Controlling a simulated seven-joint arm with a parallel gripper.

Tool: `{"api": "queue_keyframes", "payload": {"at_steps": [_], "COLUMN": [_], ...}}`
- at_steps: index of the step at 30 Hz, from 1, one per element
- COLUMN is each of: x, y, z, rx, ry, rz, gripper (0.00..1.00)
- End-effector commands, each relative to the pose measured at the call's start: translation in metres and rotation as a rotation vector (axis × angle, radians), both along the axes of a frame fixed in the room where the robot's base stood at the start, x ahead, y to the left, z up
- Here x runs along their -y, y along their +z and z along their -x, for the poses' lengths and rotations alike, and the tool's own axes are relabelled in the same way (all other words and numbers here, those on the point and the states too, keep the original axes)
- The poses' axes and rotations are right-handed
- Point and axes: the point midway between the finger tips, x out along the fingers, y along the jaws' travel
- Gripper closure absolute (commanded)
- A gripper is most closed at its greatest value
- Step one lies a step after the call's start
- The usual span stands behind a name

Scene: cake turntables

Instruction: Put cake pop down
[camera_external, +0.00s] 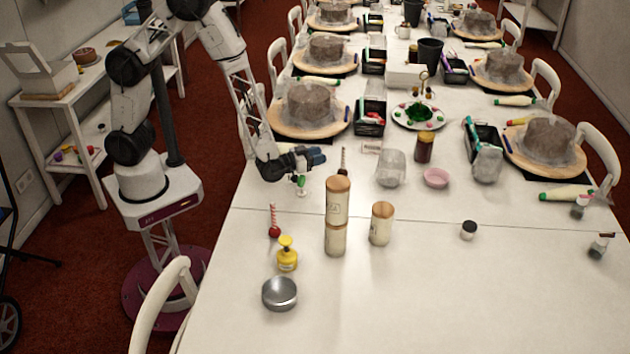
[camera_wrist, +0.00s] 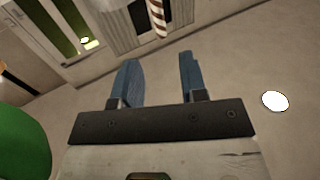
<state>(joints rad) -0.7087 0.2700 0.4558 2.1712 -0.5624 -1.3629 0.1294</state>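A cake pop (camera_external: 274,231) with a red ball and a red-and-white striped stick stands ball-down on the white table (camera_external: 390,300), with its stick pointing up. My gripper (camera_external: 318,157) is low over the table, behind and to the right of this cake pop and apart from it. In the wrist view, its two blue fingers (camera_wrist: 158,72) are spread with nothing visible between them. A striped stick (camera_wrist: 159,18) shows beyond the fingertips; I cannot tell which object it belongs to. A small green item with a white base (camera_external: 302,186) is just below my gripper.
Stacked wooden-lidded canisters (camera_external: 337,215), a shorter canister (camera_external: 381,224), a yellow bottle (camera_external: 287,254) and a metal tin (camera_external: 280,293) stand nearby. A glass jar (camera_external: 391,168) is right of my gripper. The table's front right is clear. A large green shape (camera_wrist: 22,145) fills the wrist view's lower left.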

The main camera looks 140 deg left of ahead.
Motion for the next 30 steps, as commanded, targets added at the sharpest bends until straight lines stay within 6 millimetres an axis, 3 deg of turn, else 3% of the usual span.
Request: {"api": "queue_keyframes", "payload": {"at_steps": [20,30], "x": [0.001,0.025], "y": [0.001,0.021], "z": [-0.001,-0.027], "rx": [0.0,-0.001], "ry": [-0.003,-0.087], "rz": [0.002,0.078], "gripper": [0.61,0.61]}}
